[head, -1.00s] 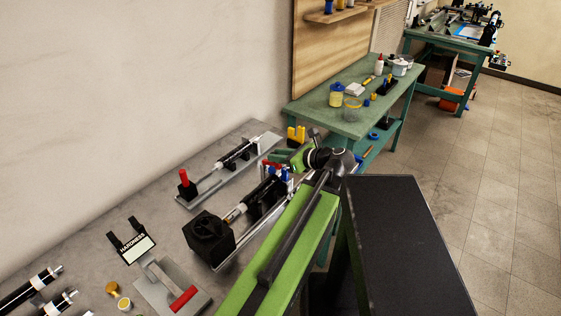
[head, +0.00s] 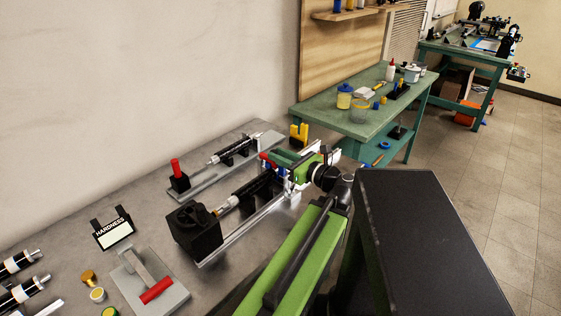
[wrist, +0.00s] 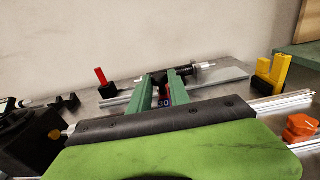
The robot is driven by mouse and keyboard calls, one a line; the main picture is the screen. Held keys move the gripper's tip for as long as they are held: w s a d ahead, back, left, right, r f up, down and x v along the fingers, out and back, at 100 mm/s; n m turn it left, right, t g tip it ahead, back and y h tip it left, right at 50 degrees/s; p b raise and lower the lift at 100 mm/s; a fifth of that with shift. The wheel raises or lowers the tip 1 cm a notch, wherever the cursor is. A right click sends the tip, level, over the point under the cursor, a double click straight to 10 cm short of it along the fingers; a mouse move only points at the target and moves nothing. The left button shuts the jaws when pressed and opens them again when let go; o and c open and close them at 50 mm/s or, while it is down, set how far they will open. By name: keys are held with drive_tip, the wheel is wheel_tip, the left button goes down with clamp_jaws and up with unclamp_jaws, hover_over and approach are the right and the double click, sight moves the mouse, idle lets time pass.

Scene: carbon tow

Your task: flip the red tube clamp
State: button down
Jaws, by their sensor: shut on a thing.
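My gripper (head: 276,156), with green fingers, reaches over the rail fixture on the grey bench. A small red part (head: 264,156), which looks like the red tube clamp's lever, shows at the fingertips in the head view. In the wrist view my gripper (wrist: 161,82) points at the back fixture, its fingers close together around something small and dark. The fingers and gripper body hide most of the clamp, so its tilt cannot be told. A black tube (head: 250,188) with a silver end lies along the fixture below the gripper.
A black block (head: 195,232) stands at the fixture's near end. Behind is another fixture with a red-handled post (head: 175,167). Yellow blocks (head: 299,134) stand beyond my gripper. A hardness sign (head: 113,232) and a red-handled plate (head: 150,285) lie at front left. An orange-red part (wrist: 301,127) sits right in the wrist view.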

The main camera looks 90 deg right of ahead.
idle(0.4)
drive_tip(key=c, duration=1.2)
unclamp_jaws()
drive_tip(key=shift+f, duration=0.1)
drive_tip(key=shift+c, duration=0.2)
